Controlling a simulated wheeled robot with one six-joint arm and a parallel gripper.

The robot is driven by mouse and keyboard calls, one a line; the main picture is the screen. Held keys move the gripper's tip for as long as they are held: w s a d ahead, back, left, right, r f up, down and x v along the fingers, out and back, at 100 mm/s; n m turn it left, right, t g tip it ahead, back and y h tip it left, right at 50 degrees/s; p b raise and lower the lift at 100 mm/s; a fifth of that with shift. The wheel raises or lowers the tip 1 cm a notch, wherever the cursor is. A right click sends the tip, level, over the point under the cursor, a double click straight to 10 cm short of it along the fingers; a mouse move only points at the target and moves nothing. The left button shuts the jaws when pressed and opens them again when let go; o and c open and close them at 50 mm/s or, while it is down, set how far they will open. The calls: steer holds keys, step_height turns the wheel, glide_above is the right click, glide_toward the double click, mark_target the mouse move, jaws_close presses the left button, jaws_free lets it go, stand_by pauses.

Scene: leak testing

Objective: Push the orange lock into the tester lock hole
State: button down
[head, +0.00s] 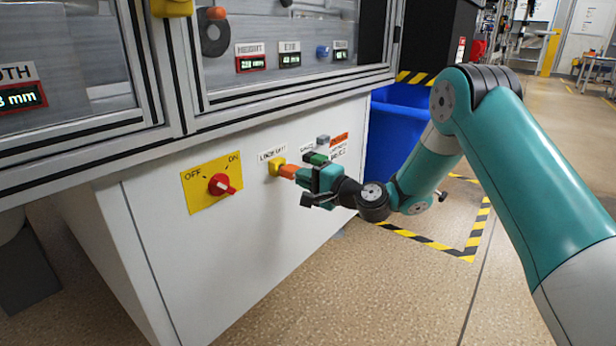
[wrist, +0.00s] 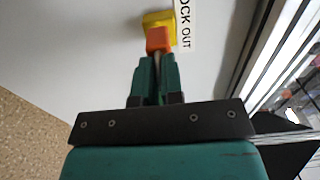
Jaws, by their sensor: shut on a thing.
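The orange lock (head: 288,172) is held between the fingers of my gripper (head: 300,176), which is shut on it. The yellow tester lock hole (head: 277,166) is on the white cabinet front, under the "LOCK OUT" label. The lock's far end meets the yellow piece in the head view; how deep it sits is hidden. In the wrist view the orange lock (wrist: 158,40) sticks out beyond the fingertips (wrist: 155,62) and overlaps the yellow piece (wrist: 157,20) behind it.
A red rotary switch (head: 222,185) on a yellow OFF/ON plate (head: 199,193) is left of the lock hole. A green button (head: 315,158) and a grey one (head: 323,140) are close above my gripper. A blue bin (head: 398,125) stands right of the cabinet (head: 150,260).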

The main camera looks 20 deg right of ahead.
steer(key=shift+w+a+p, duration=0.35)
steer(key=shift+w, duration=0.1)
steer(key=c, duration=1.2)
jaws_free()
steer(key=shift+o, duration=0.2)
steer(key=b+v, duration=1.2)
steer(key=v, duration=0.5)
steer(key=shift+s+d, duration=0.15)
